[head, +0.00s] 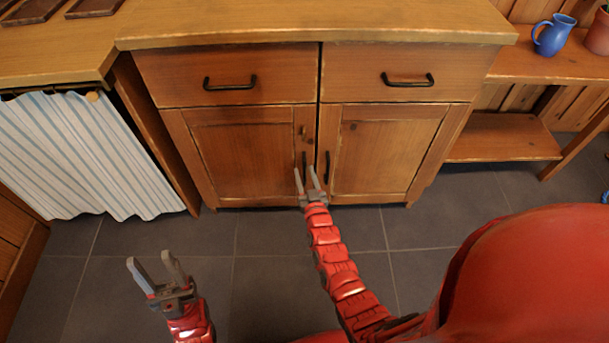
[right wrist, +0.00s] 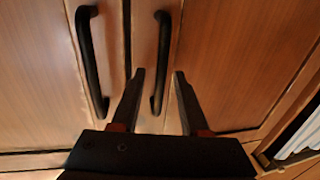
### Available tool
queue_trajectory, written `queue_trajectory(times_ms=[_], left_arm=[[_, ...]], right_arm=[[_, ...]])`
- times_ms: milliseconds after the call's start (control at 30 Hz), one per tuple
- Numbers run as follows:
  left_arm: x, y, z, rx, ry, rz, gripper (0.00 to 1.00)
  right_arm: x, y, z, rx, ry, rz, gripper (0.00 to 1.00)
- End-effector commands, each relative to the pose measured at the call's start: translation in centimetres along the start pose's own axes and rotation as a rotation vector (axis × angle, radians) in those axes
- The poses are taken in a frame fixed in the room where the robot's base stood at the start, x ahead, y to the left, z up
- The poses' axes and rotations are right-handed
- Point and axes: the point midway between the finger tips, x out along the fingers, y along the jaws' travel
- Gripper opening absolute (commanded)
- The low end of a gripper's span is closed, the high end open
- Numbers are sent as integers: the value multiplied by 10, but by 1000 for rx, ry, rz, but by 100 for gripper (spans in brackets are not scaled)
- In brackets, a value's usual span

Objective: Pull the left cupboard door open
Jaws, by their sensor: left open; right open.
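The left cupboard door (head: 243,155) is a shut brown wood panel with a black upright bar handle (head: 304,160) near its right edge. My right gripper (head: 306,169) is open at this handle, a finger on each side of it in the picture. In the right wrist view, the view is turned, and the same handle (right wrist: 161,62) shows between the two open fingertips (right wrist: 159,72). I cannot tell whether either finger touches it. My left gripper (head: 151,262) is open and empty, low over the floor at the left.
The right door (head: 385,150) is shut; its handle (head: 327,164) stands close beside my right gripper. Two shut drawers (head: 228,75) are above. A striped curtain (head: 85,155) hangs at the left. A blue jug (head: 552,37) stands on a side bench. The tiled floor (head: 235,240) in front is clear.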

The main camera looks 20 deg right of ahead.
Motion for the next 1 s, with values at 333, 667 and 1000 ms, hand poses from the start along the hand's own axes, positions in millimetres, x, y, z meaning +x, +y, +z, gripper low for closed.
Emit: queue_trajectory(times_ms=[333,667,1000], left_arm=[[-1,0,0,1,3,2,50],[-1,0,0,1,2,2,50],[-1,0,0,1,2,2,50]], right_arm=[[7,0,0,1,0,0,45],[7,0,-1,1,1,0,0],[7,0,-1,1,1,0,0]])
